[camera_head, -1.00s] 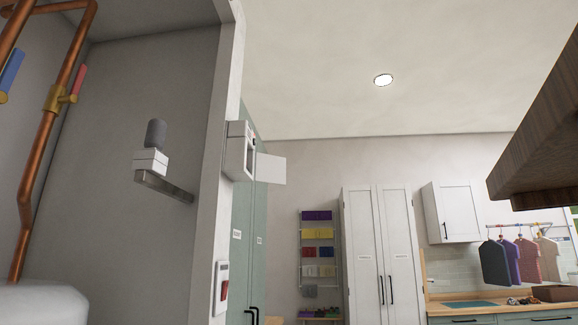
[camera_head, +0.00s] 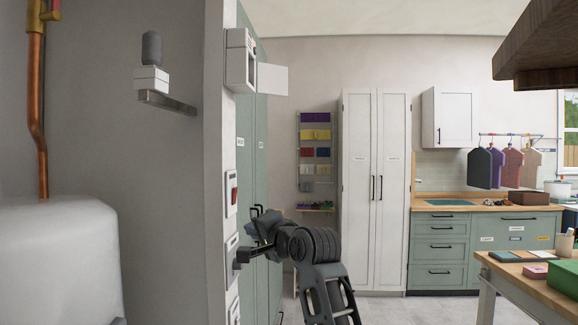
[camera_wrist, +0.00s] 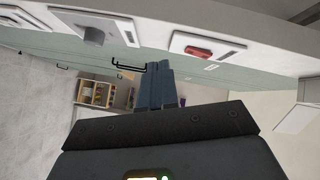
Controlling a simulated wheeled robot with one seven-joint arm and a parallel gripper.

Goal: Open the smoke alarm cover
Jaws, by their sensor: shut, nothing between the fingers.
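A white box (camera_head: 240,62), likely the smoke alarm, is mounted high on the end of the wall. A flat white flap (camera_head: 272,79) stands out from its right side. In the wrist view, a pale panel (camera_wrist: 296,119) at the right edge looks like this flap. My gripper (camera_head: 253,224) is well below the box, beside the wall's end, and apart from the box and flap. In the wrist view my gripper (camera_wrist: 152,70) has its blue-grey fingers shut together with nothing between them.
A red switch plate (camera_head: 231,191) and a plate with a dark knob (camera_head: 242,256) are on the wall close to my gripper. Green cabinet doors (camera_head: 262,165) stand behind. A white tank (camera_head: 65,250) is at left, and a wooden table (camera_head: 530,275) at right.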

